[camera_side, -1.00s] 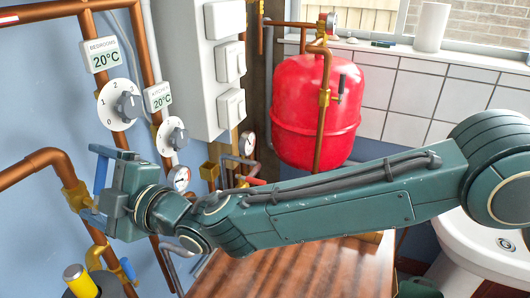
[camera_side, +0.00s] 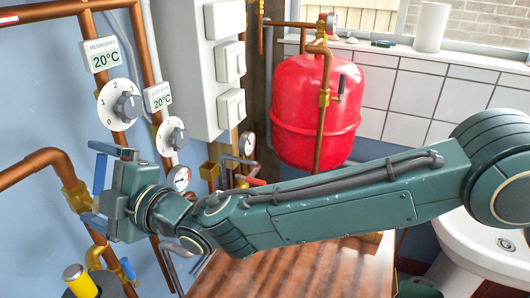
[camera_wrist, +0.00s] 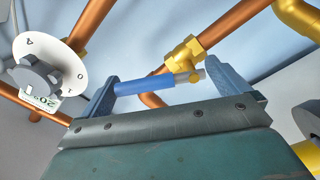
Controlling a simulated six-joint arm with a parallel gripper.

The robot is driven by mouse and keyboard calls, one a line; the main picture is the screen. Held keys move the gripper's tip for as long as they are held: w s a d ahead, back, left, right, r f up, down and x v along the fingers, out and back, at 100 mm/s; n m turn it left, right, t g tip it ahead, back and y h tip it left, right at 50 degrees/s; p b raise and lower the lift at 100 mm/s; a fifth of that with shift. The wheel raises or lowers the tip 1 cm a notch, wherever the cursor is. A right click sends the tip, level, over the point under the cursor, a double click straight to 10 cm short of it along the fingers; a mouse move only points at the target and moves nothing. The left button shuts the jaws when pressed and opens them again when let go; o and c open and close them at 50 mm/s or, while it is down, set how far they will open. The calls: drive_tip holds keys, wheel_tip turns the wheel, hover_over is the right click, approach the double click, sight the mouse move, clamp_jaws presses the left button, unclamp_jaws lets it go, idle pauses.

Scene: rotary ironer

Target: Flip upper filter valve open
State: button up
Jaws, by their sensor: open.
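The upper filter valve is a brass body (camera_side: 76,196) on a copper pipe at the left of the side view. Its blue lever (camera_side: 99,172) stands upright there, partly hidden by my gripper. In the wrist view, the blue lever (camera_wrist: 145,84) runs across the space between my fingers, from the brass body (camera_wrist: 184,60) toward the left finger. My gripper (camera_side: 88,182) is open, with one finger above and one below the lever in the side view. In the wrist view, my gripper (camera_wrist: 162,68) has a finger at each end of the lever. Contact cannot be told.
A lower brass valve (camera_side: 95,257) with a blue handle (camera_side: 127,268) sits below, beside a yellow-topped cylinder (camera_side: 75,273). Dials (camera_side: 121,104) and copper pipes line the wall close by. A red tank (camera_side: 300,110) stands behind my arm, above a wooden surface (camera_side: 290,270).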

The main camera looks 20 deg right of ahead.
drive_tip(key=shift+s+d, duration=0.1)
drive_tip(key=v, duration=1.3)
drive_tip(key=shift+s+d, duration=0.15)
idle(0.4)
drive_tip(key=c, duration=0.6)
drive_tip(key=shift+w+f+m, duration=0.3)
drive_tip(key=shift+w+m, duration=0.2)
drive_tip(key=c, duration=0.7)
drive_tip(key=w+f+m+g, duration=0.1)
drive_tip(key=w+m+g, duration=0.1)
drive_tip(key=w+m, duration=0.1)
drive_tip(key=w+f+m+g, duration=0.1)
drive_tip(key=w+m, duration=0.1)
drive_tip(key=shift+w+a+f+y, duration=0.2)
drive_tip(key=shift+a+f+y, duration=0.1)
drive_tip(key=shift+c, duration=0.5)
drive_tip(key=w+d+r+m+g+y, duration=0.2)
drive_tip(key=d+r+m+g+y, duration=0.1)
drive_tip(key=g, duration=0.4)
drive_tip(key=shift+w+d+r+m+g+y, duration=0.25)
drive_tip(key=shift+d+r+y, duration=0.45)
drive_tip(key=shift+d+r, duration=0.35)
